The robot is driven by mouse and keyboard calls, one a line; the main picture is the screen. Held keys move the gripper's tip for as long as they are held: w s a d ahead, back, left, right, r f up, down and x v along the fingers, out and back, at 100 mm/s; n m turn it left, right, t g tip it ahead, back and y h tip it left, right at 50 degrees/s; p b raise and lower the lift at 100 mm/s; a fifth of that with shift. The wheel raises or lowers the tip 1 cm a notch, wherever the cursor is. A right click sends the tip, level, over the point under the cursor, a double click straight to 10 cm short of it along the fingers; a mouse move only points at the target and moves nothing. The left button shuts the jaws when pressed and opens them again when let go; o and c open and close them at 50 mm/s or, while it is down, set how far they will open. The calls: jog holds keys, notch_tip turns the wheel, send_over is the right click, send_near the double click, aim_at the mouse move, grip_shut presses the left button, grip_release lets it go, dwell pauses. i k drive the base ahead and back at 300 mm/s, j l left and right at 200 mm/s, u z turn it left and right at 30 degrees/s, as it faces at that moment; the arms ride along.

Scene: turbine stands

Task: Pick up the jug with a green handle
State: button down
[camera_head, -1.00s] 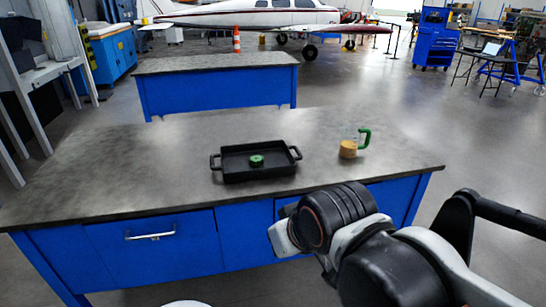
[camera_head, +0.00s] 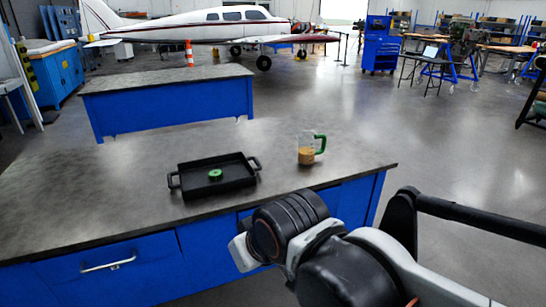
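The jug (camera_head: 306,156) with a green handle (camera_head: 321,144) stands upright on the near workbench, right of the black tray. Its body is clear at the top, with something yellow-brown in the lower part. The handle is on its right side. My arm comes in from the lower right, in front of the bench, with its visible joint below the jug in the picture. No gripper fingers show, and nothing is seen touching the jug.
A black tray (camera_head: 237,182) with two handles holds a small round green object (camera_head: 215,175). The near workbench (camera_head: 95,190) has a grey top and blue drawers. The bench top around the jug is clear. A second blue bench (camera_head: 165,103) stands behind; a plane (camera_head: 220,27) is farther back.

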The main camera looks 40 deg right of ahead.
aim_at(307, 140)
jog(key=z, duration=0.5)
jog(key=i+l+z, duration=0.8)
jog(key=i+z, duration=0.25)
jog(key=i, duration=0.1)
